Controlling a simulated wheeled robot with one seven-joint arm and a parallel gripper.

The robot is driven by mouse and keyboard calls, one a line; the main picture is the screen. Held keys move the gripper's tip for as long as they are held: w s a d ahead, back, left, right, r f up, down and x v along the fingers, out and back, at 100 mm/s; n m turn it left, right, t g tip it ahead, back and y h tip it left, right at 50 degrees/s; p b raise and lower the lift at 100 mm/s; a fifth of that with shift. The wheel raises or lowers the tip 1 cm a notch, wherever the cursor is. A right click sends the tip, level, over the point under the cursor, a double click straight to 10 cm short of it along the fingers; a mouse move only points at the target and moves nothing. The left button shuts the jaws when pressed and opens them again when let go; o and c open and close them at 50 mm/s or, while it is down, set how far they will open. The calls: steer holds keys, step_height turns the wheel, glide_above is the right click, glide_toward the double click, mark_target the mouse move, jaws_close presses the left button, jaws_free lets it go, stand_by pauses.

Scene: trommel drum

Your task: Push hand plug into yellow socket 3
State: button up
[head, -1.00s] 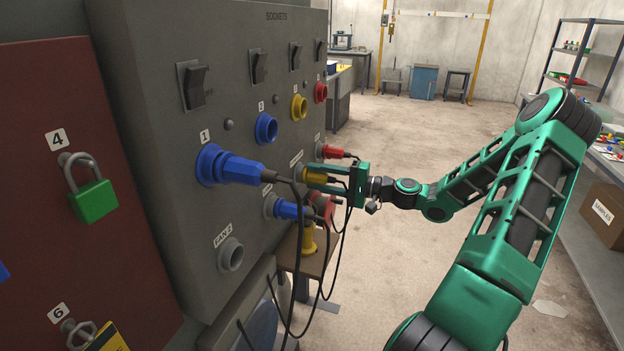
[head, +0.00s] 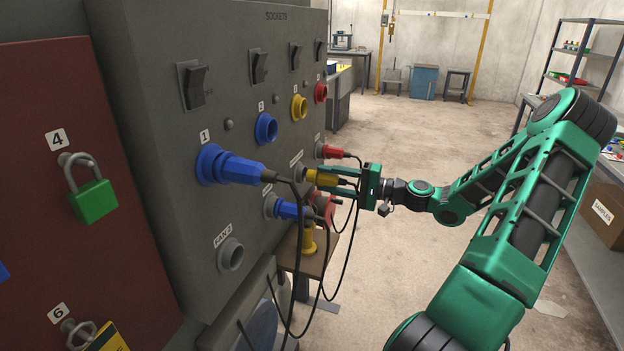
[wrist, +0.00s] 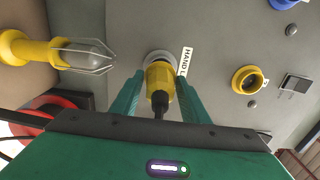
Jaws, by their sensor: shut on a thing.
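The yellow hand plug (head: 325,178) is between the fingers of my gripper (head: 318,181), which is shut on it. In the wrist view the plug (wrist: 159,82) sits between both green fingers, with its dark cable end toward me. Its front is at a grey socket ring (wrist: 160,57) beside a label starting "HAND L". I cannot tell whether its tip is clear of that ring. The yellow socket (head: 299,107) is on the panel above, open and empty. It also shows in the wrist view (wrist: 248,80), right of the plug.
A large blue plug (head: 235,168) sits in blue socket 1. Another blue plug (head: 288,209) and a red plug (head: 333,152) sit near my gripper, with hanging black cables. The yellow hand lamp (wrist: 25,48) is close by. An empty blue socket (head: 266,128) and red socket (head: 321,92) flank the yellow one.

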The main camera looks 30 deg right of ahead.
steer(key=shift+v, duration=1.4)
steer(key=shift+v, duration=2.5)
